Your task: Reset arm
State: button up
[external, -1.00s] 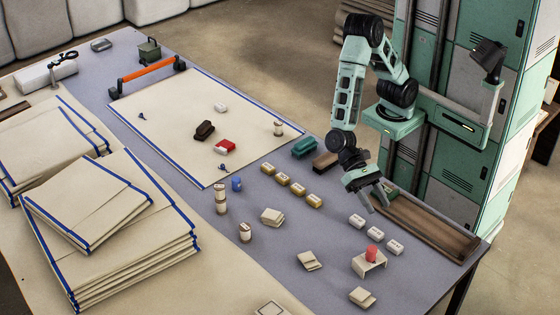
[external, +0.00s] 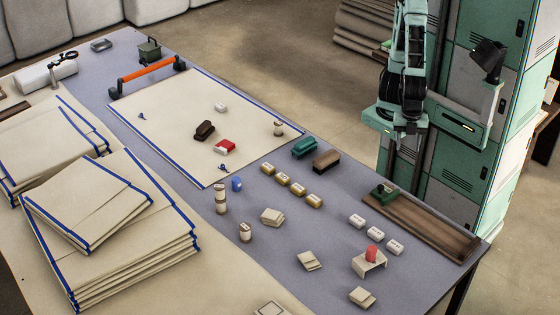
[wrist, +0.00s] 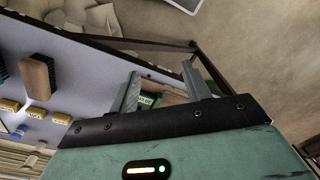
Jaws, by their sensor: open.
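My gripper (wrist: 160,92) shows in the wrist view with its two fingers apart and nothing between them. Beyond the fingers lie the edge of the table and part of a green item. A cream cloth with blue edges (external: 170,125) lies flat on the table.
The table (external: 330,225) holds a brown wooden tray (external: 430,230), a teal brush (external: 304,147), a brown brush (external: 326,160), and several small blocks. Folded cloths (external: 120,245) are stacked at left. A green cabinet (external: 470,140) stands behind the table's right end.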

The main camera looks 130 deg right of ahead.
notch_tip(320, 180, up, 17)
jog(key=p, duration=1.7)
